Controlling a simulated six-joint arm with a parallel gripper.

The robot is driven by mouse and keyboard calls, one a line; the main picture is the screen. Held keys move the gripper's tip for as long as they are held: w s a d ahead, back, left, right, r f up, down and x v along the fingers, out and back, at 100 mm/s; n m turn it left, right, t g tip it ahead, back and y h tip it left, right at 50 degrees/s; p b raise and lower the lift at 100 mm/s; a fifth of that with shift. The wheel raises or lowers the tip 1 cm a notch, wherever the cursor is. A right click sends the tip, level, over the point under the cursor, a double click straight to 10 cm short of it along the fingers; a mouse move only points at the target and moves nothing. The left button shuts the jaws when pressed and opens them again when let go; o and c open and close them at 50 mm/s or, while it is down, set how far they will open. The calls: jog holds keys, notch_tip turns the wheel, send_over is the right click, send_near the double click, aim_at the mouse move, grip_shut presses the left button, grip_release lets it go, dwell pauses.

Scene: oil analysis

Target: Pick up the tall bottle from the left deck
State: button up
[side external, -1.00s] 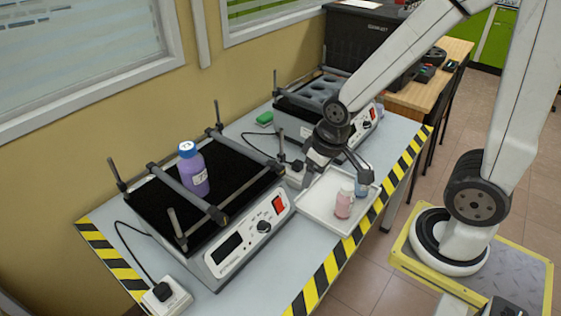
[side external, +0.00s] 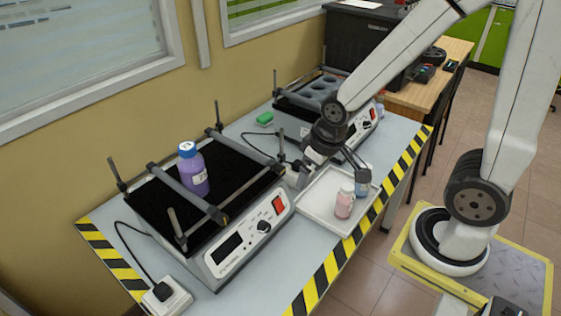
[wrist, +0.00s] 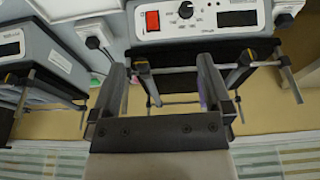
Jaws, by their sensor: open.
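The tall bottle (side external: 194,172) is purple with a blue-and-white cap and a pale label. It stands upright on the black deck (side external: 235,160) of the left shaker, beside a grey crossbar. My gripper (side external: 322,170) is right of that shaker, near the tray, apart from the bottle. In the wrist view my gripper (wrist: 162,72) has its two fingers spread with nothing held between them. A small purple patch, likely the bottle (wrist: 204,98), shows at the right finger; the rest of it is hidden.
A white tray (side external: 312,218) holds a pink bottle (side external: 345,203) and a blue bottle (side external: 363,180). A second shaker (side external: 345,130) with round holes stands behind. Bars and posts (side external: 177,228) edge the left deck. A power socket (side external: 167,297) is front left.

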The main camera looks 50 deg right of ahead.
jog(key=w+r+n+t+y, duration=0.1)
jog(key=w+t, duration=0.2)
jog(key=w, duration=0.4)
jog(key=w+r+n+t, duration=0.1)
jog(key=w+n+t, duration=0.1)
jog(key=w, duration=0.6)
jog(key=n+t+y, duration=0.2)
jog(key=n+y, duration=0.4)
jog(key=y, duration=0.3)
send_near(191, 145)
jog(key=shift+x, duration=3.85)
jog(key=shift+g, duration=0.3)
jog(key=shift+x, duration=2.6)
